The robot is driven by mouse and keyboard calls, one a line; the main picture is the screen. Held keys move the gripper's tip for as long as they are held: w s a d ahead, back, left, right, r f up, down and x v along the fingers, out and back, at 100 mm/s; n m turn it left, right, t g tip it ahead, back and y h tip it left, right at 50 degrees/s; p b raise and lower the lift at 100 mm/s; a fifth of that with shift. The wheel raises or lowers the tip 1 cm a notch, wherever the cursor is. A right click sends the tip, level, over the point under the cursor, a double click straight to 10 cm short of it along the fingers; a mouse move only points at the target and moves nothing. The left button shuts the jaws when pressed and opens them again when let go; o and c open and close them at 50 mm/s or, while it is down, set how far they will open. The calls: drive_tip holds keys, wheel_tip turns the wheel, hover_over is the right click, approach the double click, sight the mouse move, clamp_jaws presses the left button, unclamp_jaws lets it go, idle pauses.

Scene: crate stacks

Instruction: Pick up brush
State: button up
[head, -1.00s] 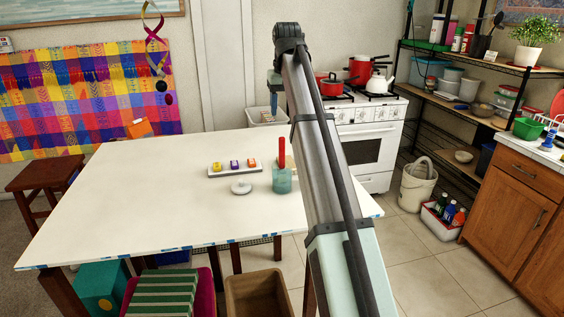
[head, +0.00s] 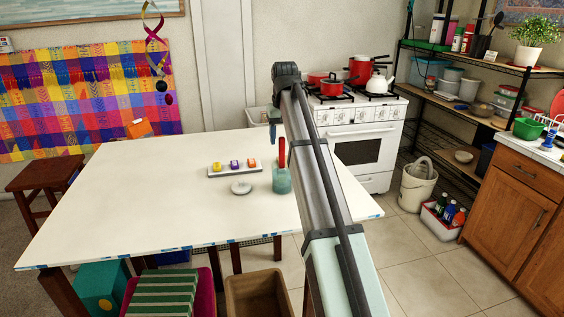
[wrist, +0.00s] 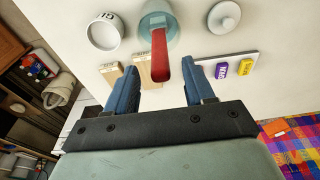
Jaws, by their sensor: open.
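A red handle (head: 281,153), which I take to be the brush's, stands upright in a teal cup (head: 282,183) on the white table. In the wrist view the red handle (wrist: 159,58) points toward my gripper, and the cup (wrist: 152,20) shows behind it. The brush's lower end is hidden in the cup. My gripper (head: 272,134) is open and empty, close to the handle's top. In the wrist view its blue fingers (wrist: 160,82) are apart, with the handle's end showing between them; I cannot tell the exact depth gap.
A white tray (head: 246,173) with yellow, purple and orange blocks lies left of the cup. A white round lid (head: 241,188) sits nearby. The wrist view also shows a white mug (wrist: 104,46) and wooden blocks (wrist: 148,70) near the cup. The table's left side is clear.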

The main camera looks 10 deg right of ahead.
sight(282, 161)
drive_tip(key=f, duration=0.3)
drive_tip(key=shift+w+f, duration=0.2)
drive_tip(key=shift+w, duration=0.05)
drive_tip(key=shift+c, duration=0.2)
clamp_jaws()
drive_tip(key=shift+r, duration=0.2)
